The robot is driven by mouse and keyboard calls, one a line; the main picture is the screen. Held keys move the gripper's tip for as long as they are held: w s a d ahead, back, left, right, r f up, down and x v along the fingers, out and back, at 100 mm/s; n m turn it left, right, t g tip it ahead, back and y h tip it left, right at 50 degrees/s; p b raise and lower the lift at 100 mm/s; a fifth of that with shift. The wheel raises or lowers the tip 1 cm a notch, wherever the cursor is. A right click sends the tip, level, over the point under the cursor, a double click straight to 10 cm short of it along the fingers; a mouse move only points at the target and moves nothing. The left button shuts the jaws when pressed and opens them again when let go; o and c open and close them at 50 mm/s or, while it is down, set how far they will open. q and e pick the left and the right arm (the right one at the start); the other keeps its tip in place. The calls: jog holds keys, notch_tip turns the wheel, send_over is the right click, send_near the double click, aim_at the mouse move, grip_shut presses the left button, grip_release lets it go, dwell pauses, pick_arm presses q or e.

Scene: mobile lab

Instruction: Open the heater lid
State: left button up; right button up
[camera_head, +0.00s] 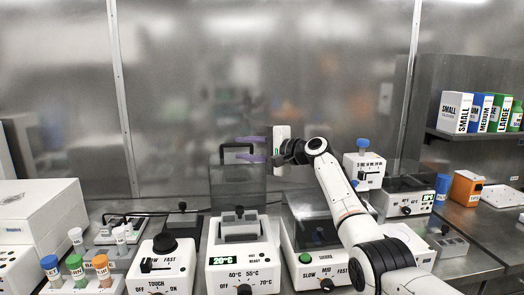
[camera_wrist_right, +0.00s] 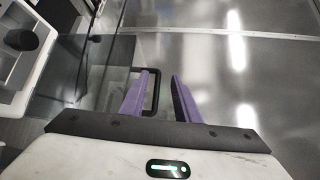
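The heater (camera_head: 238,276) is a white box with a green "20°C" display and temperature marks, on the bench in the middle of the head view. Its clear lid (camera_head: 238,188) stands upright at its back, with a black loop handle (camera_head: 238,146) at the top. My right gripper (camera_head: 253,149) is at the right end of the handle, its purple fingers apart. In the right wrist view the fingers (camera_wrist_right: 158,92) are spread, and the handle (camera_wrist_right: 152,108) shows between them, close to the left finger. Whether they touch is unclear. My left gripper is out of view.
A white device with a black knob (camera_head: 164,243) stands left of the heater, and a stirrer with a green knob (camera_head: 306,258) stands right. Capped tubes (camera_head: 76,269) are at front left. A shelf with boxes (camera_head: 482,112) is at right. A metal wall is behind.

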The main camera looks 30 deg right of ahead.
jog(key=f+v, duration=0.1)
jog(key=v, duration=0.5)
jog(key=shift+s+r+b, duration=0.3)
jog(key=shift+r+b, duration=0.1)
jog(key=shift+r, duration=0.05)
jog(key=shift+d, duration=0.15)
